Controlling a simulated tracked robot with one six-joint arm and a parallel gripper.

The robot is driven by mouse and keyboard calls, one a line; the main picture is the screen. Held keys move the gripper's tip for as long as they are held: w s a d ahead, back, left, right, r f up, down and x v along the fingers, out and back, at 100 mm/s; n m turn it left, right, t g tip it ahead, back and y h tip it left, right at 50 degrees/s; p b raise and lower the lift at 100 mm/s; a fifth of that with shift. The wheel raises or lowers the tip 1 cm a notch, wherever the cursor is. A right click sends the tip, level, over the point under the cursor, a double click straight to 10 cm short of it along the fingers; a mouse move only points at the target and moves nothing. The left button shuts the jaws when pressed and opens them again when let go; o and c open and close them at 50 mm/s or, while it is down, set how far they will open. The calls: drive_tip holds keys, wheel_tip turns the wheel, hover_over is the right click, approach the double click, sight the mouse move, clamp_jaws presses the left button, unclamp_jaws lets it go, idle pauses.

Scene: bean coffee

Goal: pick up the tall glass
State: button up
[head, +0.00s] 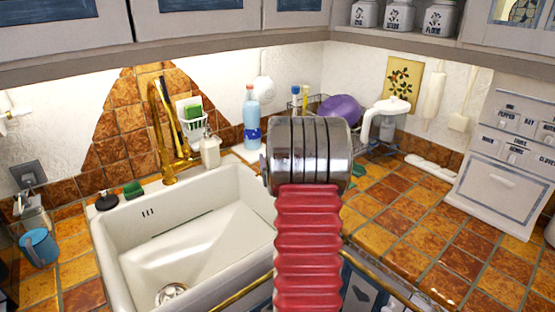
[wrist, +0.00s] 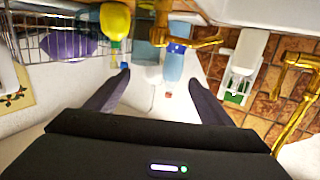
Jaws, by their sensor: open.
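I cannot make out the tall glass for certain in either view. A blurred grey-teal shape (wrist: 147,42) stands between the yellow bottle and the blue bottle in the wrist view, but I cannot tell what it is. My gripper (wrist: 160,79) is open, its two dark fingers spread with nothing held between them. In the head view my red and metal arm hides the gripper and part of the counter behind it.
A blue bottle (head: 251,119) and white soap dispenser (head: 209,151) stand behind the white sink (head: 228,178). A purple bowl (head: 341,109) and white jug (head: 388,118) are right.

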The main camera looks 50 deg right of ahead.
drive_tip(key=s+d, duration=0.1)
drive_tip(key=d+f, duration=0.1)
drive_tip(key=shift+s+d+f+h, duration=0.1)
drive_tip(key=shift+s+d+h, duration=0.2)
drive_tip(key=shift+s+d, duration=0.1)
drive_tip(key=shift+w, duration=0.1)
drive_tip(key=x, duration=0.8)
drive_tip(key=shift+d, duration=0.15)
drive_tip(key=shift+w, duration=0.25)
drive_tip(key=x, duration=0.5)
drive_tip(key=shift+d, duration=0.1)
drive_tip(key=shift+c, duration=0.3)
drive_tip(key=c, duration=1.6)
